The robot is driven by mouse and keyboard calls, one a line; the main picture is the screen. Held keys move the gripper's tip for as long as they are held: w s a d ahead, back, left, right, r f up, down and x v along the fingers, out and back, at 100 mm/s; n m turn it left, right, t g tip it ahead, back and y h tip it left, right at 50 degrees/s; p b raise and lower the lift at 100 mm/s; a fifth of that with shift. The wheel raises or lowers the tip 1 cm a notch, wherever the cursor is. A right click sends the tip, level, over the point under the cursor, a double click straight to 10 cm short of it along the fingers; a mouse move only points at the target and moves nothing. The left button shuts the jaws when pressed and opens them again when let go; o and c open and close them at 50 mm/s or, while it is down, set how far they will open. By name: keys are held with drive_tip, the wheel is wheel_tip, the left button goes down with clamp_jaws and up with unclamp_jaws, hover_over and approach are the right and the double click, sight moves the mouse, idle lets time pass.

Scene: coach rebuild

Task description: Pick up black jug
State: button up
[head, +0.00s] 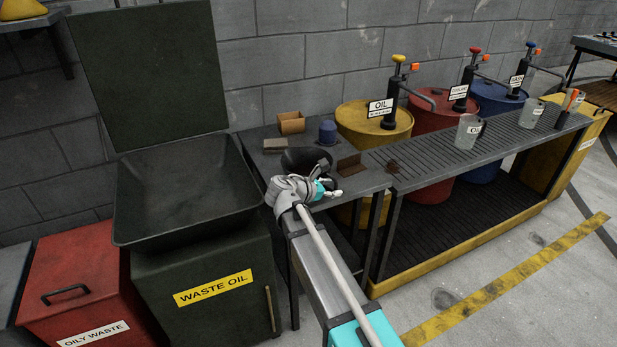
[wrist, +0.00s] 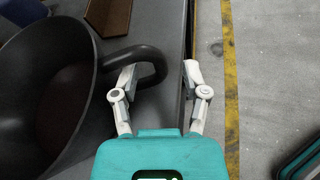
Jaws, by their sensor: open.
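The black jug (head: 304,157) stands on the grey bench in the head view, partly hidden behind my gripper. In the wrist view the jug (wrist: 45,90) fills the left side, with its wide mouth open toward the camera. Its curved handle (wrist: 157,62) sticks out to the right. My gripper (wrist: 161,70) is open, and the outer bend of the handle shows between its two fingers. The left finger overlaps the handle in the picture; I cannot tell whether it touches. In the head view my gripper (head: 328,189) is at the jug's front right side.
A brown box (head: 349,165), a blue object (head: 327,131) and a tan container (head: 291,122) sit near the jug. A slatted rack (head: 440,155) adjoins right, with pump drums behind. The waste oil bin (head: 180,200) stands left. Floor is clear at right.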

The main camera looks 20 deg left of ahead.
drive_tip(key=shift+x, duration=1.05)
clamp_jaws()
